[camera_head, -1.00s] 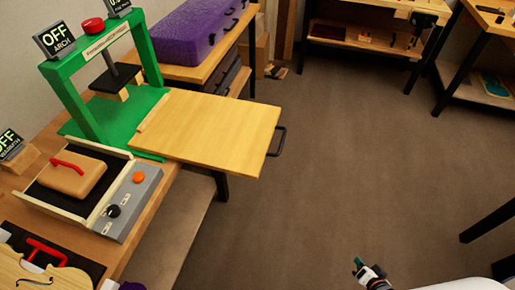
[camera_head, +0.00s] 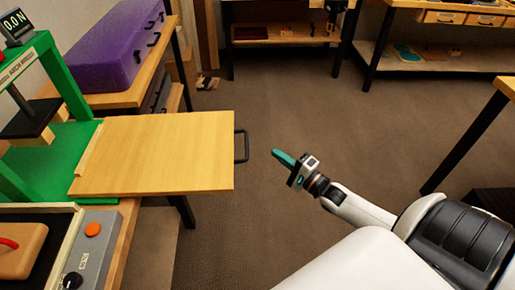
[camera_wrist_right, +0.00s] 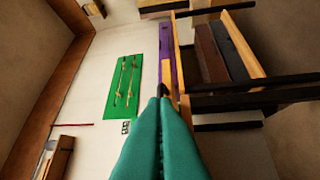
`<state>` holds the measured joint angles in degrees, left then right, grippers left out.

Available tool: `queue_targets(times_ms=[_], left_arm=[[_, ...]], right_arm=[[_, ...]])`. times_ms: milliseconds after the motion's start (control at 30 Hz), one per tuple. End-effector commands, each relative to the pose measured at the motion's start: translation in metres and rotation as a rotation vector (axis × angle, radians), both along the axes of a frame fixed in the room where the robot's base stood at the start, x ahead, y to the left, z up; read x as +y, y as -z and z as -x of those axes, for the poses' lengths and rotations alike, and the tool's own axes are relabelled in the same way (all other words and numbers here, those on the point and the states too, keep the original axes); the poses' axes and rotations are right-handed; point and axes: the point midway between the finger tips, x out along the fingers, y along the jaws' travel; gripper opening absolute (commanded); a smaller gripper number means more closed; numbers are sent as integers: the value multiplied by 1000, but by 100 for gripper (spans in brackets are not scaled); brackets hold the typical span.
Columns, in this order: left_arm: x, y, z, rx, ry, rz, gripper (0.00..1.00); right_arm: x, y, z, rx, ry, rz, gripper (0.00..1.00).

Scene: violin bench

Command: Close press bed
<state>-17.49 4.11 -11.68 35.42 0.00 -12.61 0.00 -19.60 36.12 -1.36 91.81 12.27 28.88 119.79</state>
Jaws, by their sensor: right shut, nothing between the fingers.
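The press bed (camera_head: 160,152) is a flat wooden board pulled out to the right from the green press (camera_head: 62,150) in the head view. It sticks out past the bench edge. A dark handle (camera_head: 241,146) is on its right end. My right gripper (camera_head: 278,155) is shut and empty, with teal fingers, a short gap to the right of the handle. In the right wrist view the closed teal fingertips (camera_wrist_right: 162,102) point forward with nothing between them. My left gripper is not in view.
A device with a grey control panel (camera_head: 90,250) and orange button sits at the lower left. A purple case (camera_head: 112,45) lies on a bench behind the press. Open floor (camera_head: 270,110) lies right of the bed. Another table (camera_head: 507,85) stands at the right.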

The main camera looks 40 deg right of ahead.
Motion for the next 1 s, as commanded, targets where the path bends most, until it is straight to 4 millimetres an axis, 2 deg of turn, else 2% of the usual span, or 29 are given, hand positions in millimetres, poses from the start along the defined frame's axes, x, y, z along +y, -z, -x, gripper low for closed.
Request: queue_targets(times_ms=[33, 133, 300, 500, 1000], left_arm=[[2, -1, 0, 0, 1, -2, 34], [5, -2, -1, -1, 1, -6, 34], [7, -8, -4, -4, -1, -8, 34], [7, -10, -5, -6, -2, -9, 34], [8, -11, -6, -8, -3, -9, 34]], right_arm=[[3, -4, -13, -5, 2, -1, 0], [7, -6, -32, -2, 1, -2, 0], [29, -11, -44, 0, 1, -2, 0], [40, -11, -51, 2, 1, -1, 0], [46, -12, -54, 1, 1, -1, 0]])
